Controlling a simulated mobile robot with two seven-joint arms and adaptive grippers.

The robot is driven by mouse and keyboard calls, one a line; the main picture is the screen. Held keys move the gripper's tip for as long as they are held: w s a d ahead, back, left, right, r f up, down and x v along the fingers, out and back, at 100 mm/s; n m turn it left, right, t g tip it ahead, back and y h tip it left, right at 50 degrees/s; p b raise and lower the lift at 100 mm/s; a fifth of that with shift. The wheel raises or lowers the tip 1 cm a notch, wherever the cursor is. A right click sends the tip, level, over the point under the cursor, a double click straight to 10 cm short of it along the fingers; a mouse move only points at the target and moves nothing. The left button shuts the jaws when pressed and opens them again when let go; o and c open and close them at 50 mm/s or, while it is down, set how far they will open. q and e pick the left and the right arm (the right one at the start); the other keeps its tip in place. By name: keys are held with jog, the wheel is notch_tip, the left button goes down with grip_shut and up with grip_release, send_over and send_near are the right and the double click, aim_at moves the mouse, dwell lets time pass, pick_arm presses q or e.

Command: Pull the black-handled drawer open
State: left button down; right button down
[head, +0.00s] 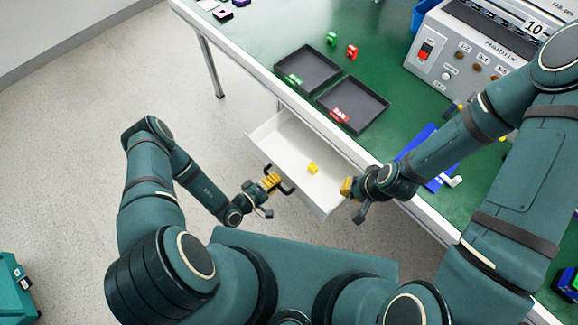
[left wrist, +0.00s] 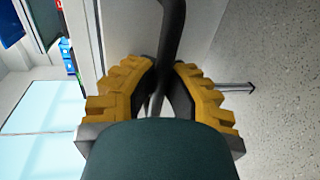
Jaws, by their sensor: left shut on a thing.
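The white drawer (head: 290,140) stands out from under the green-topped table, with its inside showing. A small yellow block (head: 312,168) lies in it. The black handle (head: 288,188) is on the drawer's front. My left gripper (head: 273,182) is shut on the handle. In the left wrist view the black handle bar (left wrist: 172,35) runs between the yellow fingers of my left gripper (left wrist: 164,66). My right gripper (head: 348,187) is beside the drawer's right corner; whether its fingers are open or shut is unclear, as is whether it touches the drawer.
Two dark trays (head: 308,69) sit on the green table (head: 290,25) above the drawer, with green and red pieces in and near them. A grey instrument box (head: 470,50) stands at the back right. A blue item (head: 418,148) lies near my right forearm.

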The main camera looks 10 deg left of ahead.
pick_arm(q)
jog(key=shift+f+p+v, duration=0.2)
jog(key=shift+v, duration=0.8)
jog(key=shift+f+p+v, duration=0.2)
jog(key=shift+v, duration=0.75)
jog(key=shift+a, duration=0.1)
jog(key=c, duration=1)
grip_release()
jog(key=shift+s, duration=0.1)
jog(key=v, duration=1.2)
